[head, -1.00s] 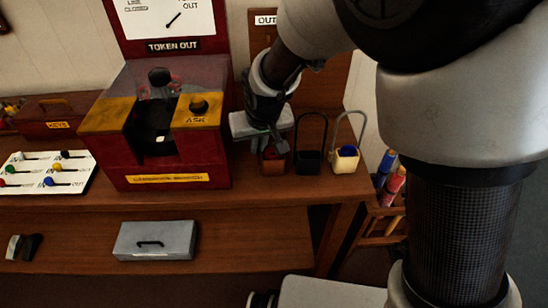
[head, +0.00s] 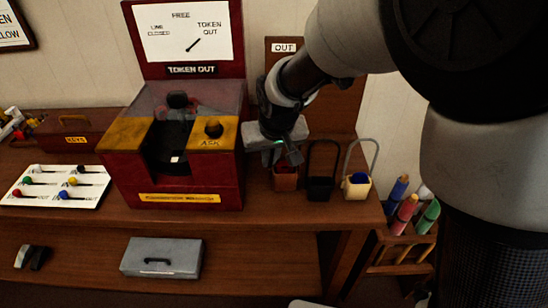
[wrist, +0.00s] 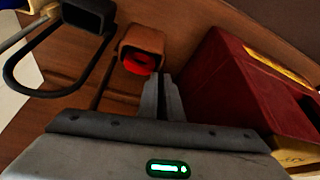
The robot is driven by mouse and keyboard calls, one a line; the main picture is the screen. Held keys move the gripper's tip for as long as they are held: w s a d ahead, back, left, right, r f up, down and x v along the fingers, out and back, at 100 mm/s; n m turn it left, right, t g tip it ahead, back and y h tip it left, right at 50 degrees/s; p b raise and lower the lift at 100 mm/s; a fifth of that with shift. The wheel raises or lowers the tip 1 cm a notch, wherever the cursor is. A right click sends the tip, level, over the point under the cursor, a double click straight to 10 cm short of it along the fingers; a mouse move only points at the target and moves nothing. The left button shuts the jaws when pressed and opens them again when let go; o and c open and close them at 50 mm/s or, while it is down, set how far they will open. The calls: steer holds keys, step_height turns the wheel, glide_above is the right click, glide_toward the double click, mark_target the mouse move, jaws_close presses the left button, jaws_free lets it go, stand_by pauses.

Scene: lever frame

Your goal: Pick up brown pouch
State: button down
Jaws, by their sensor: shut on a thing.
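The brown pouch (head: 285,182) is at the left of a row of three pouches, beside the red machine, upright. Its lower edge sits a little higher in the head view than those of the other two. In the wrist view the brown pouch (wrist: 145,40) is open-mouthed with something red inside. My gripper (head: 290,156) is right above it. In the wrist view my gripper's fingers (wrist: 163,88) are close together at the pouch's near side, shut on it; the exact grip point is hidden.
A black pouch (head: 320,188) and a cream pouch (head: 356,187), both with tall hoop handles, stand close on the right. The red token machine (head: 192,190) is close on the left. The shelf's right edge and a rack of coloured rolls (head: 405,213) lie beyond.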

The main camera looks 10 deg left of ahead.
step_height(320, 180, up, 14)
steer(key=shift+r+p, duration=0.15)
steer(key=shift+p, duration=0.85)
steer(key=shift+w, duration=0.1)
